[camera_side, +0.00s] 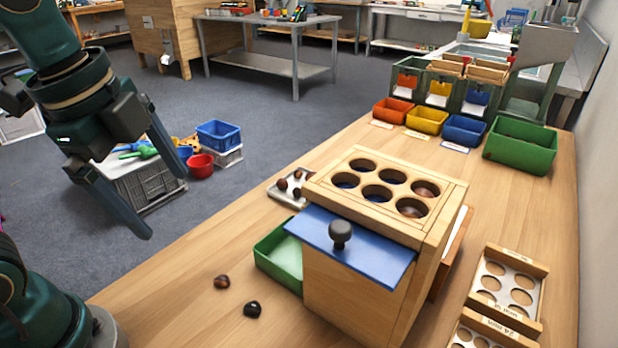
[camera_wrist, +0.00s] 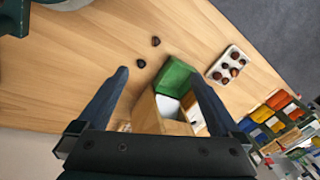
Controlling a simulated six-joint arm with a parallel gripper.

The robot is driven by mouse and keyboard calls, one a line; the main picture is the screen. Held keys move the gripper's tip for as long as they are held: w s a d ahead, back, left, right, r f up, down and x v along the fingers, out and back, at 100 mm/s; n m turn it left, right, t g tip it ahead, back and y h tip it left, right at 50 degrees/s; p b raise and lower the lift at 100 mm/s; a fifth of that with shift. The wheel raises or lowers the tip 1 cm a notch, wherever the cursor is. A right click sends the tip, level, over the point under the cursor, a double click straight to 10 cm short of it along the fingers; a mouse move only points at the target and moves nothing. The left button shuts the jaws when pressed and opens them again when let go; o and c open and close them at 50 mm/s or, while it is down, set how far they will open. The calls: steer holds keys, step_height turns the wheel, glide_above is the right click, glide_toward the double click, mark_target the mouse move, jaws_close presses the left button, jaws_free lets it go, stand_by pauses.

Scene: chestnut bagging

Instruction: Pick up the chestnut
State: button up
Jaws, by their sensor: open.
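Two loose chestnuts lie on the wooden table, a brown one (camera_side: 222,282) and a darker, nearly black one (camera_side: 253,309). Both also show in the wrist view, one upper (camera_wrist: 155,41) and one lower (camera_wrist: 141,63). More chestnuts lie in a pale tray (camera_side: 276,194), also seen in the wrist view (camera_wrist: 214,73). My gripper (camera_side: 163,205) is open and empty, high at the left in the side view, well above the table. In the wrist view its fingers (camera_wrist: 158,76) are spread wide, with the two loose chestnuts beyond and above the gap between the tips.
A wooden box (camera_side: 345,298) with six round holes and a blue slide (camera_side: 375,262) with a black knob stands by the loose chestnuts. A green bin (camera_side: 283,262) sits beside it. Colored bins (camera_side: 464,130) stand at the back; hole trays (camera_side: 508,283) lie at right.

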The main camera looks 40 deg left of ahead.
steer(key=f+n, duration=0.1)
steer(key=n, duration=0.2)
steer(key=s+f+n+t, duration=0.1)
steer(key=n, duration=0.3)
steer(key=s+f+n+t, duration=0.1)
steer(key=n, duration=0.3)
steer(key=shift+s+a+f, duration=0.15)
steer(key=shift+f, duration=0.2)
steer(key=shift+n+t, duration=0.3)
steer(key=shift+n, duration=0.3)
steer(key=shift+c, duration=0.6)
steer(key=shift+w, duration=0.2)
steer(key=c, duration=0.4)
steer(key=shift+n, duration=0.3)
